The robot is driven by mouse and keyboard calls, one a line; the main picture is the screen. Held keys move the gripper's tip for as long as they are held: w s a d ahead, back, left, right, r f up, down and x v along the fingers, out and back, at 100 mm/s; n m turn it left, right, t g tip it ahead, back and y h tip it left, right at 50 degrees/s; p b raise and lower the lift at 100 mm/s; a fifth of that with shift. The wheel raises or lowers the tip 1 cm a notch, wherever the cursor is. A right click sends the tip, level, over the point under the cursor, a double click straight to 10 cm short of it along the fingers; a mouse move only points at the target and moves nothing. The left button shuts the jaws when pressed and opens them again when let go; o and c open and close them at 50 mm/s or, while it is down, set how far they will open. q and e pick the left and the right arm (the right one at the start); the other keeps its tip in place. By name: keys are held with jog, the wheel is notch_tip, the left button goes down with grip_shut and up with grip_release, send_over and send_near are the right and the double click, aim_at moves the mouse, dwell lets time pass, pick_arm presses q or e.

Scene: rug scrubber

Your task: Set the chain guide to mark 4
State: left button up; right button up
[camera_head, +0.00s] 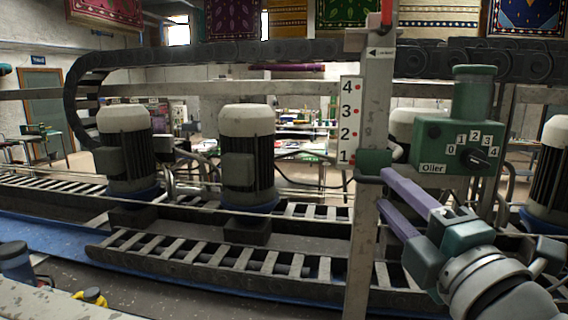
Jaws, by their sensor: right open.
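A numbered plate (350,121) with marks 4 at the top down to 1, each with a red dot, is fixed to an upright metal post (375,105). A small label with an arrow pointing left (382,52) sits high on the post; its text is too small to read. A dark green collar (374,160) sits on the post near the height of mark 1. I take it for the chain guide, but cannot be sure. My right gripper (386,190), with purple fingers, is open with its tips close to the collar. I cannot tell whether they touch.
A green oiler box (457,146) with a dial numbered 0 to 4 stands right of the post. Motors (247,160) and a slatted chain track (220,262) lie behind and left. A dark cable chain (200,57) runs overhead. A blue strip (50,236) lies at lower left.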

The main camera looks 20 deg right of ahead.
aim_at(377, 182)
jog(key=shift+p+x, duration=0.6)
jog(key=shift+x, duration=1.9)
grip_shut()
